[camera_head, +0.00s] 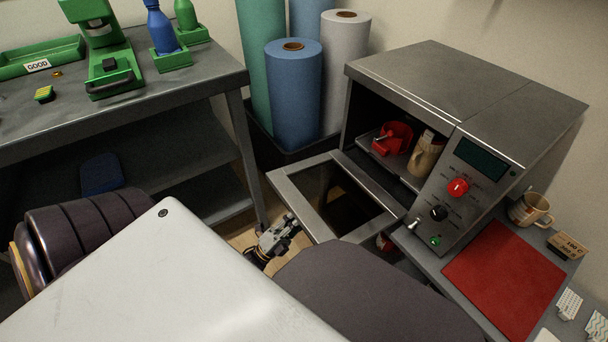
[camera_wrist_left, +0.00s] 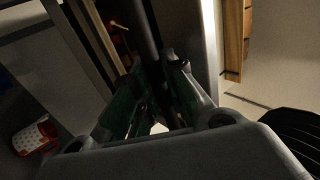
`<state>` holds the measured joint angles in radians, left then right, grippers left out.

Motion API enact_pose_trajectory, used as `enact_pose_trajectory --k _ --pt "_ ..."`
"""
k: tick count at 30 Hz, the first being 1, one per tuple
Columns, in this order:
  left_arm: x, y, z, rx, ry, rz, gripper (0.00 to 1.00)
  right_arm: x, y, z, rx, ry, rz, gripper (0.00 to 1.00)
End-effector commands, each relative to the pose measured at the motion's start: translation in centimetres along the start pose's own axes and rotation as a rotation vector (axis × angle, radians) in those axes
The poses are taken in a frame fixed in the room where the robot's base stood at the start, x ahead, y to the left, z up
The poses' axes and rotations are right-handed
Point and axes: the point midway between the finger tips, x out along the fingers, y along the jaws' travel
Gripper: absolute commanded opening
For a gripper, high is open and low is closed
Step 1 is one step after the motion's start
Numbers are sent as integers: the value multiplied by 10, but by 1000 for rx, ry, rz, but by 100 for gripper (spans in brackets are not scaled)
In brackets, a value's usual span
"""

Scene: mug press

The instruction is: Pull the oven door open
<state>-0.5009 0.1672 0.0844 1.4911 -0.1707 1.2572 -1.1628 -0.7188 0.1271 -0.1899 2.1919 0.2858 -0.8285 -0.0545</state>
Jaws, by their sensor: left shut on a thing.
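The oven (camera_head: 430,75) stands at the right in the head view. Its windowed door (camera_head: 300,208) is swung down and out, roughly level, and the oven's inside shows. My left gripper (camera_head: 278,238) is at the door's outer edge, shut on the door's handle; the handle itself is mostly hidden by the fingers. In the left wrist view the two fingers (camera_wrist_left: 157,95) close around a dark bar. My right gripper is not in view.
Inside the oven are a red holder (camera_head: 392,138) and a tan mug (camera_head: 426,155). Another mug (camera_head: 529,208) and a red mat (camera_head: 504,280) lie right of the control panel. Paper rolls (camera_head: 294,95) stand behind the door. A workbench (camera_head: 190,82) is at left.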

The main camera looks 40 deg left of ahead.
Motion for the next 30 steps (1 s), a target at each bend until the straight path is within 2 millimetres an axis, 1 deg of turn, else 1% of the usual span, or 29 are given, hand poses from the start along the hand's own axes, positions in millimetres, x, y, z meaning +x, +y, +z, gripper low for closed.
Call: enact_pose_trajectory --k 1,6,20,21,25,26,30 --pt "-7 4 -1 -1 -1 3 0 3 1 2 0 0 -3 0" --pt "-16 9 -3 0 0 3 0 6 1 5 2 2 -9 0" --pt "-18 10 -3 0 -1 2 0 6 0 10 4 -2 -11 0" --pt "-18 10 -3 0 -1 2 16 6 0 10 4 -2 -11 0" --pt "-18 10 -3 0 -1 2 32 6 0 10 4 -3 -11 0" --pt "-18 10 -3 0 -1 1 35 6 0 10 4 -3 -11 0" --pt "-18 9 -3 0 0 1 35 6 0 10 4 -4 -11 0"
